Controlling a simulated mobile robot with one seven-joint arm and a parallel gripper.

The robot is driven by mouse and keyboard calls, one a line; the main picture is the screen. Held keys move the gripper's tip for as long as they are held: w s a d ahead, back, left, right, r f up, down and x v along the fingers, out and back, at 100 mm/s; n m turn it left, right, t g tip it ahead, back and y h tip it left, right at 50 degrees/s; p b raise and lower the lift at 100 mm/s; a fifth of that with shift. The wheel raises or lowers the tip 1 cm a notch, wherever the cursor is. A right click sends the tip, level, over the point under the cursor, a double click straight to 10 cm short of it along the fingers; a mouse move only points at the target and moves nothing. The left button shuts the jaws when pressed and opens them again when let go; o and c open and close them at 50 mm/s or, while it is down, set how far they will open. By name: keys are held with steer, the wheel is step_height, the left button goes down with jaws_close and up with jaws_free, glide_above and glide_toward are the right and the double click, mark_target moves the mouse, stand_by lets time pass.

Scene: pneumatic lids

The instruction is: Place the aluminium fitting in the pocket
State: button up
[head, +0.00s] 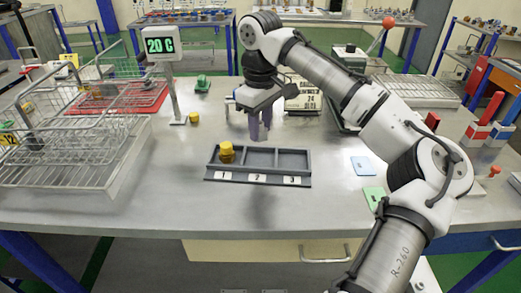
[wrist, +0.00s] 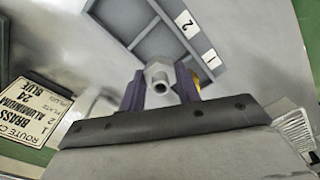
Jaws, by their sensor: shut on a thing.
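My gripper (head: 260,134) hangs above the table behind the pocket tray, fingers pointing down. In the wrist view it is shut on the grey aluminium fitting (wrist: 158,76), a hex-bodied piece with a round bore facing the camera. The head view does not show the fitting clearly between the fingers. The dark grey tray (head: 258,181) has three pockets labelled 1, 2 and 3. A brass fitting (head: 227,152) stands in pocket 1; pockets 2 and 3 look empty. In the wrist view the tray (wrist: 140,14) lies beyond the fingers, and a yellow piece shows partly behind the right finger.
A second brass piece (head: 194,118) stands beside the 20 C display post (head: 174,90). A route card sign (head: 304,93) is behind my gripper. Wire baskets (head: 75,140) fill the left. Blue (head: 362,166) and green (head: 374,195) plates lie right of the tray. The table front is clear.

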mark_target(261, 123)
steer(key=shift+f, duration=3.55)
steer(key=shift+f, duration=0.1)
steer(key=o, duration=0.7)
step_height(261, 123, up, 12)
steer(key=shift+r, duration=0.15)
